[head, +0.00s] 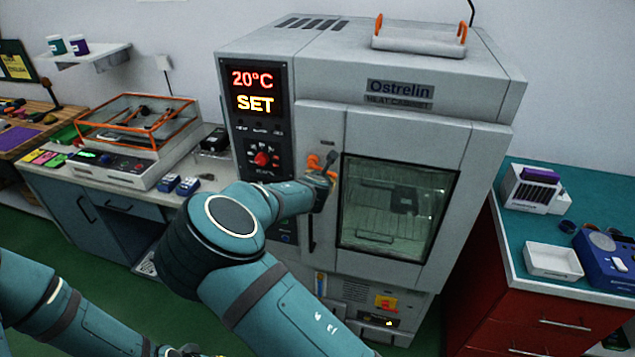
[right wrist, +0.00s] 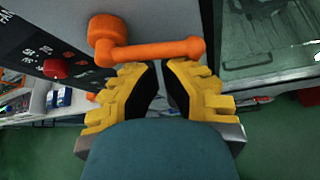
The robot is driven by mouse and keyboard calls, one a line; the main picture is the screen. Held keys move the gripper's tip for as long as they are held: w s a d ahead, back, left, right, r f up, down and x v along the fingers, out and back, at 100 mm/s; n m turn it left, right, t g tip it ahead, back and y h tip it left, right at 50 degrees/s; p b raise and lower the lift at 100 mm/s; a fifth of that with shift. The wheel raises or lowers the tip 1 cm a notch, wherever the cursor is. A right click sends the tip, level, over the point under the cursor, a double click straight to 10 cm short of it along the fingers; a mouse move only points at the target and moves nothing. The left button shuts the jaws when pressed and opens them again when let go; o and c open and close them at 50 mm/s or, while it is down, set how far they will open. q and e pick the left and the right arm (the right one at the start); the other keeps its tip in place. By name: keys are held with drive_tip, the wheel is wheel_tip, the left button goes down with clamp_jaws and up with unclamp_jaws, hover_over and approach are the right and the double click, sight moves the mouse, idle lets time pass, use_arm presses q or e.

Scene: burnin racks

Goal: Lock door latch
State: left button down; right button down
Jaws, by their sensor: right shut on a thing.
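The orange door latch (head: 314,163) is on the front of the grey Ostrelin heat cabinet (head: 420,128), between the control panel and the door window (head: 397,205). The cabinet door looks closed. In the right wrist view the latch (right wrist: 150,50) has a round pivot at left and a lever running right to a knobbed end. In the head view my right arm partly hides the latch. My left gripper (head: 185,350) is low at the bottom edge, mostly cut off.
A black vertical door handle (head: 311,232) is below the latch. The control panel (head: 258,105) reads 20°C SET, with a red knob (head: 262,158). A bench with an orange-framed box (head: 140,120) stands left. A red cabinet with a teal top (head: 525,245) stands right.

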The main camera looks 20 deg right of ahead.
use_arm(q)
drive_tip(key=shift+f, duration=0.2)
use_arm(e)
drive_tip(key=shift+s+d+r, duration=0.15)
drive_tip(key=shift+d+r, duration=0.1)
drive_tip(key=shift+r, duration=0.05)
use_arm(q)
drive_tip(key=shift+f+b, duration=0.2)
drive_tip(key=shift+b, duration=0.15)
use_arm(e)
drive_tip(key=shift+s+d+r, duration=0.1)
drive_tip(key=shift+r, duration=0.15)
